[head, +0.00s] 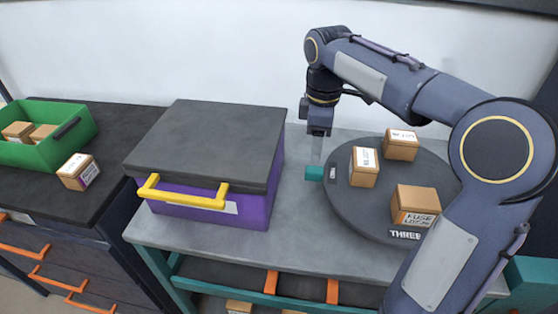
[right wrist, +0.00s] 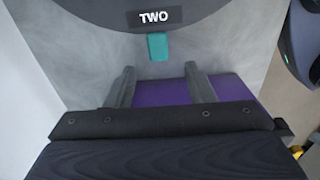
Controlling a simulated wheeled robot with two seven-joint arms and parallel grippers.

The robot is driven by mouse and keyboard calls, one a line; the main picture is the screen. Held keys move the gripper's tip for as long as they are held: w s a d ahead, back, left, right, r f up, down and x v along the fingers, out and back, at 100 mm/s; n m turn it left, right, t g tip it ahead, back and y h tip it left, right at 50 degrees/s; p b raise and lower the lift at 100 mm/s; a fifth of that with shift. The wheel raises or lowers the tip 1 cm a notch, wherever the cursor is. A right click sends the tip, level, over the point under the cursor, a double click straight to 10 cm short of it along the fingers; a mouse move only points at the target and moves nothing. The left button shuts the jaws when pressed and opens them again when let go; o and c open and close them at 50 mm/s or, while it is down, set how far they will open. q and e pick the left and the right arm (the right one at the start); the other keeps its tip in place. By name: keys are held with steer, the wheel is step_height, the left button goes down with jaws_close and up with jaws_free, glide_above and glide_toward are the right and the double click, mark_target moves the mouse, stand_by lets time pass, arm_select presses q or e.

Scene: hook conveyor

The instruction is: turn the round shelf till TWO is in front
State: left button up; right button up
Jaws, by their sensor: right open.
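The round shelf (head: 400,165) is a dark disc on the grey table, and its THREE label (head: 405,235) faces the front. The TWO label (right wrist: 154,17) is on the left side of the disc, above a teal tab (right wrist: 157,46). The tab also shows at the shelf's left edge in the head view (head: 314,173). My right gripper (right wrist: 160,78) is open, and its fingers point toward the tab without reaching around it in the wrist view. In the head view it hangs down by the tab (head: 318,150). My left gripper is out of view.
Three small cartons stand on the shelf, one marked FUSE (head: 415,205). Left of it is a purple box (head: 250,212) with a dark lid and yellow handle. A green bin (head: 70,150) and a loose carton (head: 78,172) are on the dark cabinet (head: 100,195).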

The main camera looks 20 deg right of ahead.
mark_target(313, 169)
steer(key=shift+w+a+f, duration=0.15)
steer(key=shift+w+f, duration=0.15)
steer(key=shift+w, duration=0.05)
step_height(313, 169, down, 7)
steer(key=shift+s+f+b, duration=0.1)
steer(key=shift+b, duration=0.55)
jaws_close()
